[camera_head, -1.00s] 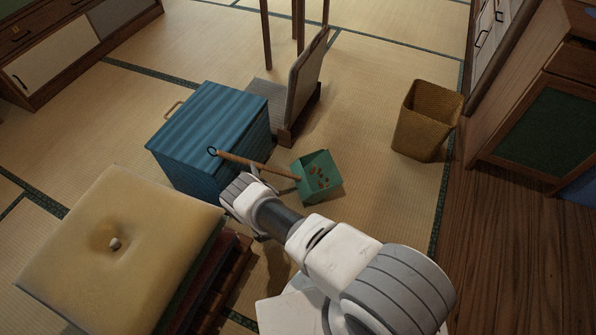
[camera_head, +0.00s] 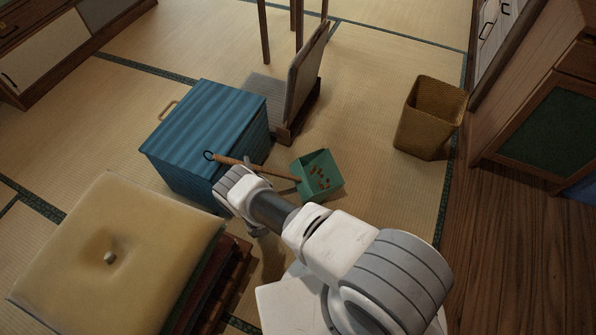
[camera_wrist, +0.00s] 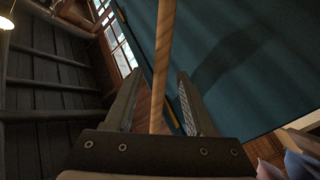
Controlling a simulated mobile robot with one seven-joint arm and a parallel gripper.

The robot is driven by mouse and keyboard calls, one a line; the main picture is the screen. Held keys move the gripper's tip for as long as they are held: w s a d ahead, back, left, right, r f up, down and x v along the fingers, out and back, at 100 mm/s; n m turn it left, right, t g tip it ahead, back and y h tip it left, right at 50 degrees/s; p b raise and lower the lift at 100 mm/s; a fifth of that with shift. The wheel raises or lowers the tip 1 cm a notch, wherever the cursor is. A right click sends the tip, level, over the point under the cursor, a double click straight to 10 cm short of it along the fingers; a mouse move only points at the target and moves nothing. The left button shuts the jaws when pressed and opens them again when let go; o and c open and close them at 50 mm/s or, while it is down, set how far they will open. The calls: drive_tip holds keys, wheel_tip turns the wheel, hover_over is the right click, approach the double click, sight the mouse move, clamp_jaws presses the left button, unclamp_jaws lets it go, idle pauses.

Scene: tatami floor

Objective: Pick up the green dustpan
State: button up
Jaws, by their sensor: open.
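The green dustpan (camera_head: 321,178) is in the head view, right of the blue chest, with small brown bits in its pan. Its long wooden handle (camera_head: 245,164) slants up to the left and ends in a dark loop in front of the chest. My gripper (camera_wrist: 158,92) is open in the wrist view, with the wooden handle (camera_wrist: 163,50) running between its two fingers. I cannot tell whether a finger touches it. In the head view my wrist is just below the handle and mostly hides the fingers.
The blue chest (camera_head: 199,133) stands close behind the handle. A yellow cushion (camera_head: 120,240) on a stack is at lower left. A wicker basket (camera_head: 427,120) stands at right, and a low upright panel (camera_head: 305,85) behind the pan. Tatami between pan and basket is clear.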

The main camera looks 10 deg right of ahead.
drive_tip(key=shift+w, duration=0.4)
drive_tip(key=shift+c, duration=0.2)
clamp_jaws()
